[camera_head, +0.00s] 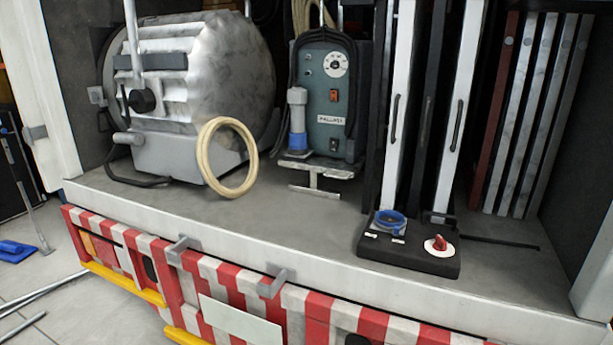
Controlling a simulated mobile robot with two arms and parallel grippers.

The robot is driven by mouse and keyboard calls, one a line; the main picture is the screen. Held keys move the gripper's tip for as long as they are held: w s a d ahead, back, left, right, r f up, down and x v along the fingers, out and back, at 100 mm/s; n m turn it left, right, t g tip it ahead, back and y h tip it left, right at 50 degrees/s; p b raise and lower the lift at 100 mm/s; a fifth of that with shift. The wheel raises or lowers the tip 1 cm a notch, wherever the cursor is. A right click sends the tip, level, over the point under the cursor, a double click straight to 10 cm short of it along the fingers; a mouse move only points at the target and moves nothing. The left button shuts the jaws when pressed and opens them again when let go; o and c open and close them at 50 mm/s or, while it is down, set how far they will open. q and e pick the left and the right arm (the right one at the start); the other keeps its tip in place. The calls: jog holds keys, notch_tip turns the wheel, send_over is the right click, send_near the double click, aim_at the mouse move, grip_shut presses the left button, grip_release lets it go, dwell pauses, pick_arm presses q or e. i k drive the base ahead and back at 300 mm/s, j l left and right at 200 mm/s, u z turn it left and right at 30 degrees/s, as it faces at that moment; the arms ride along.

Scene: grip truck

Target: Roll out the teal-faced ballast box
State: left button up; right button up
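The teal-faced ballast box (317,112) stands upright on the truck bed, in the middle of the picture. Its teal front has a white dial, an orange switch and a white label that seems to read "BALLAST". A grey and blue connector (297,122) is at its left front. A pale T-shaped bar (318,184) lies low in front of it, on or just above the bed; I cannot tell if it is joined to the box. Neither of my grippers is in view.
A big silver lamp (205,80) with a cream ring (228,158) stands left of the box. A black plate (410,245) with a blue ring and a red knob sits right. Upright panels (530,110) fill the right side. The bed's front strip (270,225) is mostly clear.

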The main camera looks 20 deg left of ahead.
aim_at(345, 120)
jog(key=i+j, duration=0.15)
jog(key=j, duration=0.2)
jog(key=i+j, duration=0.1)
jog(key=j, duration=0.2)
jog(key=i+j+u, duration=0.1)
jog(key=j, duration=0.25)
jog(key=i+j, duration=0.2)
jog(key=j, duration=0.1)
